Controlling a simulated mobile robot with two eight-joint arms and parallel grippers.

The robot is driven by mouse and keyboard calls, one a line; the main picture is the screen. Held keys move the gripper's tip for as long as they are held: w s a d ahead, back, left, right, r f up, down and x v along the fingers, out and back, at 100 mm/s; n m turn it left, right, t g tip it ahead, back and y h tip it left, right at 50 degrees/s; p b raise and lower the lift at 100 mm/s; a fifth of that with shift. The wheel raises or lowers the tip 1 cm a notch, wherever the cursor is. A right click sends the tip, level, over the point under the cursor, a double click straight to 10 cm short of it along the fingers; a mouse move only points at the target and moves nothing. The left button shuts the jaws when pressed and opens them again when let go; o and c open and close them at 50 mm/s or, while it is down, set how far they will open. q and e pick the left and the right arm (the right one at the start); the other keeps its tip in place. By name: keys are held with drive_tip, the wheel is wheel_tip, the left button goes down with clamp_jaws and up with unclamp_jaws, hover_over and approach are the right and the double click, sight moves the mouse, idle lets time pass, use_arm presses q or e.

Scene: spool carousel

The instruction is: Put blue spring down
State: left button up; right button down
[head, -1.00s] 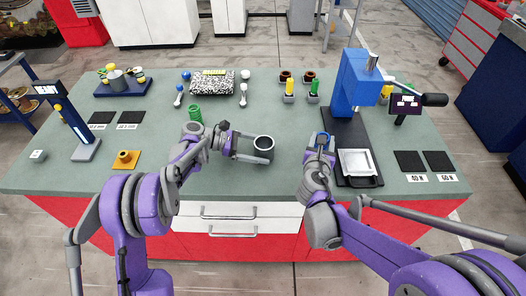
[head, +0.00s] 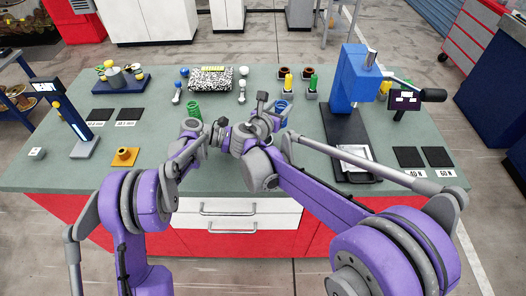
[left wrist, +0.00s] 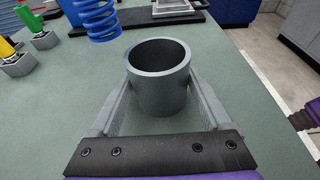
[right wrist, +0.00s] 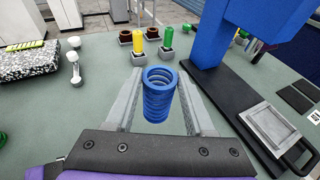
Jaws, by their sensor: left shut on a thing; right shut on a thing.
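The blue spring (head: 284,107) is upright in my right gripper (head: 276,112). In the right wrist view the spring (right wrist: 158,100) stands between the two shut fingers. It also shows in the left wrist view (left wrist: 97,18), beyond the cup. I cannot tell whether its lower end touches the table. My left gripper (left wrist: 160,88) is shut on a grey hollow cylinder (left wrist: 158,92), open end up. In the head view that cylinder and the left fingers are hidden behind my right arm.
A blue press (head: 352,80) on a dark base stands to the right, a silver tray (head: 354,158) before it. A green spring (head: 194,110) stands left of my grippers. Yellow (head: 288,84) and green (head: 313,84) pieces in holders stand behind. A speckled box (head: 210,80) is at the back.

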drive_tip(key=s+a+r+n+y, duration=0.3)
drive_tip(key=s+a, duration=0.2)
drive_tip(key=s, duration=0.2)
drive_tip(key=shift+t+y, duration=0.3)
drive_tip(key=shift+t, duration=0.2)
drive_tip(key=f, duration=0.9)
drive_tip(key=shift+w+a+f, duration=0.1)
drive_tip(key=shift+a+f, duration=0.05)
drive_tip(key=shift+a, duration=0.05)
drive_tip(key=shift+f, duration=0.1)
drive_tip(key=shift+c, duration=1.3)
unclamp_jaws()
